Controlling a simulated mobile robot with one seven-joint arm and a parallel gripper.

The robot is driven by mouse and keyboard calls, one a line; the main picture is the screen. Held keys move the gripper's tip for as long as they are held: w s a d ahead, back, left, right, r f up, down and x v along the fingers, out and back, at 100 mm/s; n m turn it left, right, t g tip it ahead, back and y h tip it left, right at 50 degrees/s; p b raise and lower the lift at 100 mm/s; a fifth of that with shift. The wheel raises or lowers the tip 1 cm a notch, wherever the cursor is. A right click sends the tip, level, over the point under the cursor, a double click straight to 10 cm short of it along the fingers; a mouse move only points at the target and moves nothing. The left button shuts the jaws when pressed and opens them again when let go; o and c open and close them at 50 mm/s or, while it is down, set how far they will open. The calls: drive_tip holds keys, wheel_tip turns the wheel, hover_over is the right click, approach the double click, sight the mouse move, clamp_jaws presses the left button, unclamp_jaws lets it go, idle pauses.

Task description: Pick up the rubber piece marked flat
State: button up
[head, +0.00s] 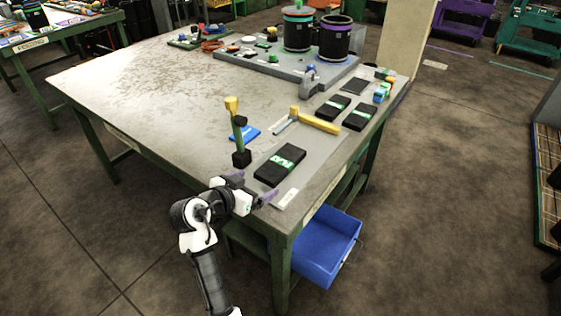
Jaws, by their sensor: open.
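Several flat black rubber pieces with green labels lie on the table's right side. The nearest black piece (268,174) is at the front corner and is the largest in view. Two more, a middle piece (328,113) and a right piece (354,124), lie farther back. The lettering is too small to read surely, so I cannot tell which is marked flat. My gripper (252,189) is open at the table's front edge, just short of the nearest piece. Its purple-tipped fingers are spread apart and nothing shows between them.
A yellow-handled tool (318,123), a blue item (245,133) and an upright yellow-topped post (239,132) stand or lie near the pieces. A grey board (240,63) with two dark cylinders is at the back. The table's left half (150,85) is clear. A blue bin (322,262) sits below.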

sight(266, 175)
drive_tip(key=shift+w+a+p+x, duration=0.15)
drive_tip(key=shift+p+x, duration=0.4)
drive_tip(key=shift+x, duration=0.9)
drive_tip(key=shift+w+a+p+x, duration=0.1)
drive_tip(key=shift+p+x, duration=0.45)
drive_tip(key=shift+x, duration=0.95)
drive_tip(key=shift+r, duration=0.2)
drive_tip(key=c, duration=1.1)
drive_tip(key=shift+c, duration=0.7)
drive_tip(key=shift+r, duration=0.15)
